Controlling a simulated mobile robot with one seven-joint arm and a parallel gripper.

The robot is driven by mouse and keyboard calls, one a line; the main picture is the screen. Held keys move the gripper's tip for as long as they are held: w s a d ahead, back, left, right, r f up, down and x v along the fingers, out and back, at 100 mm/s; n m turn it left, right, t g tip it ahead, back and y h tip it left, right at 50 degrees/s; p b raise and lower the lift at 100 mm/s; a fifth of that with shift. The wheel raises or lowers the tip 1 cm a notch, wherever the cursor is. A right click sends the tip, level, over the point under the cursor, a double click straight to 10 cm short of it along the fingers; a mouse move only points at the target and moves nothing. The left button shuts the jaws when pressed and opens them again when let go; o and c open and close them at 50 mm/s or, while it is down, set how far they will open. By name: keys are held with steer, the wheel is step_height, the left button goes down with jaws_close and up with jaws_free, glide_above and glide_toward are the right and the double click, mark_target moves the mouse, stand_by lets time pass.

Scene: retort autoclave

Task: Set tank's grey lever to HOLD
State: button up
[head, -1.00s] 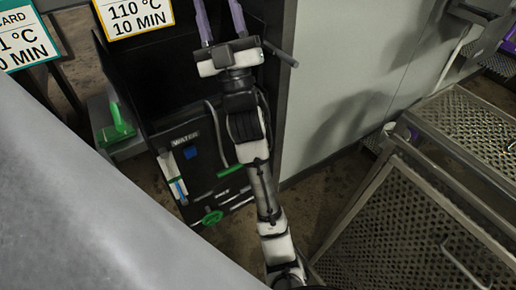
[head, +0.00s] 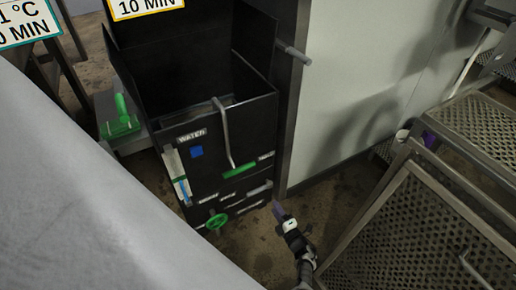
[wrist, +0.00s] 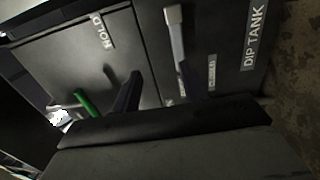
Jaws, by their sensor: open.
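The black tank (head: 190,165) stands in the middle of the head view, with a WATER label on its front. Its grey lever (wrist: 177,40) shows in the wrist view as a light bar beside small labels and the DIP TANK sign (wrist: 255,38). In the head view the grey lever (head: 259,188) is low on the tank's right side. My gripper (head: 278,209) is low, just right of the tank front. In the wrist view my gripper (wrist: 159,72) has its fingers apart, empty between; the lever is close to the right fingertip. Contact and the lever's setting cannot be told.
A green bar (head: 240,171) and a green valve wheel (head: 217,221) are on the tank front. A perforated metal trolley (head: 400,215) stands at right.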

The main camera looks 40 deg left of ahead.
step_height(320, 180, down, 3)
steer(key=s+g, duration=0.1)
steer(key=s, duration=0.2)
steer(key=b, duration=0.6)
glide_toward(256, 193)
steer(key=shift+n, duration=0.3)
steer(key=x, duration=0.7)
steer(key=shift+w+a+f, duration=0.1)
steer(key=shift+a+f, duration=0.1)
steer(key=shift+w+a+r, duration=0.15)
steer(key=shift+w+a, duration=0.05)
steer(key=shift+a, duration=0.25)
jaws_close()
